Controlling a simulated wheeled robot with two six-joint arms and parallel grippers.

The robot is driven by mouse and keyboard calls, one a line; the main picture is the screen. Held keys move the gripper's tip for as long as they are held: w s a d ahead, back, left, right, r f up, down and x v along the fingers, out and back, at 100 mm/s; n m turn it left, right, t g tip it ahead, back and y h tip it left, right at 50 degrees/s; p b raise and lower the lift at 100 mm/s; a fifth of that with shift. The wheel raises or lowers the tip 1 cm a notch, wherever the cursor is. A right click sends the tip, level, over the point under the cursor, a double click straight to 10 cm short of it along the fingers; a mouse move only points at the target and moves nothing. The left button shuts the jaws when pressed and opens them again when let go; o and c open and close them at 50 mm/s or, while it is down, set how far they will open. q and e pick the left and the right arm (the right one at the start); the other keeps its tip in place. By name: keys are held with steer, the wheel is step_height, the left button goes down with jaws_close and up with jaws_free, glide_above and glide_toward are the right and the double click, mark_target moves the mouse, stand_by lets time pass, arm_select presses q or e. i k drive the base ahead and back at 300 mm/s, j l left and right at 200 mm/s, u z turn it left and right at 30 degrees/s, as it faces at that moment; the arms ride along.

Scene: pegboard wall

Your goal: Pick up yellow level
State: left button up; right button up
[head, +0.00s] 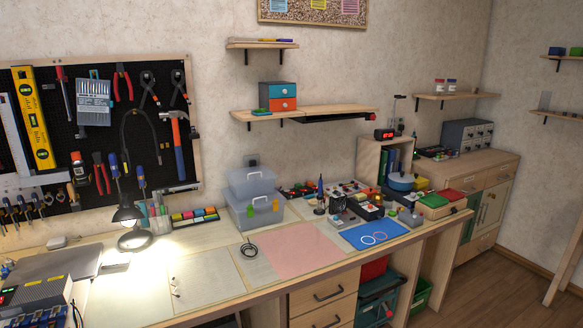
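The yellow level (34,118) hangs upright on the black pegboard (72,150) at the left of the head view. It is long, with dark markings and small vial windows. Its whole length shows, and nothing touches it from the front. Neither of my grippers shows in the head view.
A lit desk lamp (127,215) stands on the workbench (215,262) below the pegboard. A dark device (35,298) sits at the front left. Clear stacked boxes (252,205) and many small parts stand further right. The pink mat (293,250) is bare.

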mark_target(28, 97)
steer(key=u, duration=1.35)
